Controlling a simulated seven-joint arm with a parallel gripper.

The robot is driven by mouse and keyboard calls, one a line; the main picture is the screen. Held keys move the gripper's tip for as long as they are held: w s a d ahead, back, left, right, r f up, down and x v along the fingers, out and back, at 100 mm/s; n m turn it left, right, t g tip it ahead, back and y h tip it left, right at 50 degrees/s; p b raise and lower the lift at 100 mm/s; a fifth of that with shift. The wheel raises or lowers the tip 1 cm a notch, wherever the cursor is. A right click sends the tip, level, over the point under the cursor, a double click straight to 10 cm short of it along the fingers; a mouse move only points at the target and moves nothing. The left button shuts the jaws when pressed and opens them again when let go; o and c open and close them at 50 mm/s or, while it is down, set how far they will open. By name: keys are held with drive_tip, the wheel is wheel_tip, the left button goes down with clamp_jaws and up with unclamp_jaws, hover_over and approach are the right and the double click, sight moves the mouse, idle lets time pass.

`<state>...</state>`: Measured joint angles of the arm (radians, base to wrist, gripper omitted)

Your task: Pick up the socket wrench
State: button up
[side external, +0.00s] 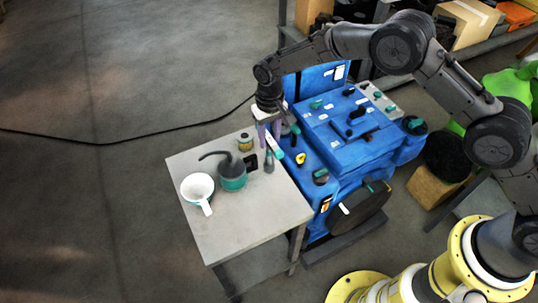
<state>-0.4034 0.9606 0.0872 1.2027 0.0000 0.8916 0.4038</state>
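My gripper (269,138) points down over the back right corner of the grey table, beside the blue engine. Its two fingers appear spread apart, with nothing clearly held between them. Just below the fingers, a slim tool with a teal and pale handle (275,149) lies at a slant. A small dark grey tool (268,163) is close beside it. Either could be the socket wrench; the view is too small to tell which. The fingertips are very near both, and I cannot tell whether they touch.
On the table (238,229) are a white funnel-like cup (197,187), a teal oil can (232,175) with a dark spout, a small tin (245,142) and a small black item (251,161). The blue engine (345,130) stands close on the right. The table's front is clear.

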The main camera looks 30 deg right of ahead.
sight(269, 163)
drive_tip(key=shift+f, duration=1.85)
clamp_jaws()
drive_tip(key=shift+w+r, duration=0.1)
drive_tip(key=shift+r, duration=0.05)
